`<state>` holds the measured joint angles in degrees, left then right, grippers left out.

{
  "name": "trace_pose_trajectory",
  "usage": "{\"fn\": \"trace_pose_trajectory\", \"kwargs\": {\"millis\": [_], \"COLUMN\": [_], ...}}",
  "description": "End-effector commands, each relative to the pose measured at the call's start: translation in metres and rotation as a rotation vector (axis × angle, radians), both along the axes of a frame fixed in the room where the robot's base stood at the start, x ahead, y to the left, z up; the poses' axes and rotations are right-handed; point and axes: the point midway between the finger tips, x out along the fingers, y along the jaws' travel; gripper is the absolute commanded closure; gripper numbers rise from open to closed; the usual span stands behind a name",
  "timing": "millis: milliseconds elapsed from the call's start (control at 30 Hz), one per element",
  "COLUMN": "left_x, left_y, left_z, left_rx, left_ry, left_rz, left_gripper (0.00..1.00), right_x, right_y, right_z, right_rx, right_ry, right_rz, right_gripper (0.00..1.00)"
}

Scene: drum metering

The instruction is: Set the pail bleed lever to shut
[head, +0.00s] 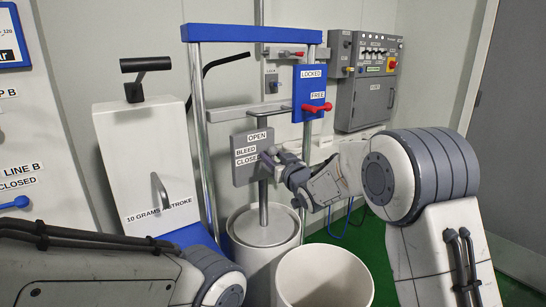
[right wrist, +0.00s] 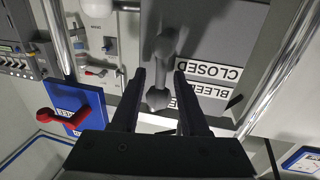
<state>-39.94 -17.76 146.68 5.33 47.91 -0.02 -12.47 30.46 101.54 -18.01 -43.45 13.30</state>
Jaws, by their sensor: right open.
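The grey bleed plate (head: 240,172) is mounted on the pail's frame, with OPEN at its top and CLOSED at its bottom. It shows upside down in the right wrist view (right wrist: 222,52). The grey bleed lever (right wrist: 163,62) has a round knob and stands out from the plate. In the head view my gripper mostly hides it, so its exact setting is hard to tell. My right gripper (head: 280,166) is at the plate's right side. It is open, with its fingers (right wrist: 160,76) on either side of the lever, gaps showing. My left gripper is out of view.
The lidded pail (head: 262,253) stands below the plate, with an open white bin (head: 324,277) in front. A blue LOCKED/FREE plate (head: 309,84) with a red lever (head: 317,107) is up to the right. A grey control box (head: 364,104) hangs behind.

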Motion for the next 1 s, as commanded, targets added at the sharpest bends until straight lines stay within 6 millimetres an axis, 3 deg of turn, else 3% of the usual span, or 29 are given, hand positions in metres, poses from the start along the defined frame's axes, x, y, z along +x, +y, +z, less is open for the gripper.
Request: {"fn": "trace_pose_trajectory", "kwargs": {"millis": [67,100,200,1000], "left_x": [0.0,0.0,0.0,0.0], "left_y": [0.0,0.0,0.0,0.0], "left_z": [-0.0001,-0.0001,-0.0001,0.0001], "left_rx": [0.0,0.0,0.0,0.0], "left_ry": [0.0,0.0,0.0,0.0], "left_rz": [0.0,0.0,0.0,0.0], "left_gripper": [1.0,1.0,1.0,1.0], "right_x": [-0.0002,-0.0003,-0.0003,0.0], "right_y": [-0.0001,-0.0001,-0.0003,-0.0008], "right_z": [0.0,0.0,0.0001,0.0049], "right_rx": [0.0,0.0,0.0,0.005], "right_ry": [0.0,0.0,0.0,-0.01], "right_rz": [0.0,0.0,0.0,-0.001], "right_gripper": [0.56,0.63,1.0,1.0]}}
